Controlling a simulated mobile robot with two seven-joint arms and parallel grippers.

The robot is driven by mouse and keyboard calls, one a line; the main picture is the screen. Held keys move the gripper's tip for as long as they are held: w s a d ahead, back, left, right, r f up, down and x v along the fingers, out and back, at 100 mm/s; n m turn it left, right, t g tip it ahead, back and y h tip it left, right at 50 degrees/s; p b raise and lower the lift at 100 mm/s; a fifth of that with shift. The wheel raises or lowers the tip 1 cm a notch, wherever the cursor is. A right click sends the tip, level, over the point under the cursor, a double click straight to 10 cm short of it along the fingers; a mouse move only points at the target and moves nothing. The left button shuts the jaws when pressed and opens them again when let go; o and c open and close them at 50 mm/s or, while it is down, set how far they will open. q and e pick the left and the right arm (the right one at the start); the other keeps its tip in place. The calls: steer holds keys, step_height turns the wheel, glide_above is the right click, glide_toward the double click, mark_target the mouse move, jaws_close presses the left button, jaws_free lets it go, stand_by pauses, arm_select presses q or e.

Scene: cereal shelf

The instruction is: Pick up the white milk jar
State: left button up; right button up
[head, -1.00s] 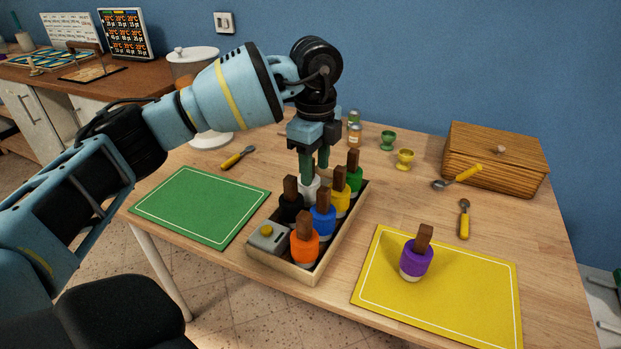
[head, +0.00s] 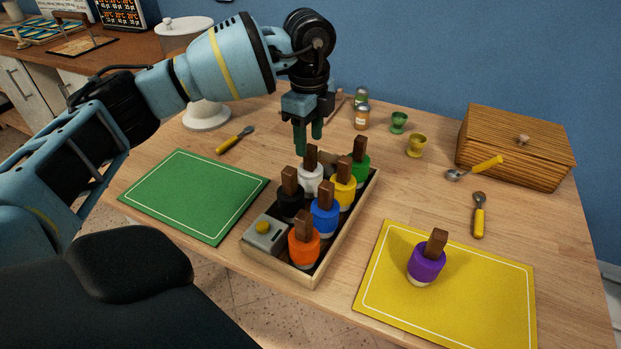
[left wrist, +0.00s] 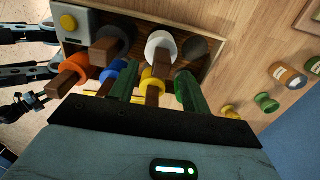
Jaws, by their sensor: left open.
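The white milk jar (head: 311,180) stands upright in the wooden tray (head: 333,254), with a brown handle on top. It also shows in the left wrist view (left wrist: 161,46). My left gripper (head: 308,150) is open and empty, its green fingers pointing down just above and behind the white jar. In the left wrist view the fingers (left wrist: 155,88) are spread apart with a brown handle showing between them. Black (head: 290,204), blue (head: 325,221), yellow (head: 343,191), green (head: 358,172) and orange (head: 303,252) jars stand around it in the tray. My right gripper is not in view.
A grey box with a yellow button (head: 265,234) sits in the tray's front left corner. A green mat (head: 195,194) lies left, a yellow mat (head: 385,293) right with a purple jar (head: 427,262). Egg cups, spice jars and a wooden box (head: 517,145) stand behind.

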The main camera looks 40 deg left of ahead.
mark_target(310, 147)
arm_select(q)
steer(key=shift+w+f, duration=0.15)
steer(key=shift+f, duration=2.5)
jaws_close()
steer(key=shift+r, duration=0.1)
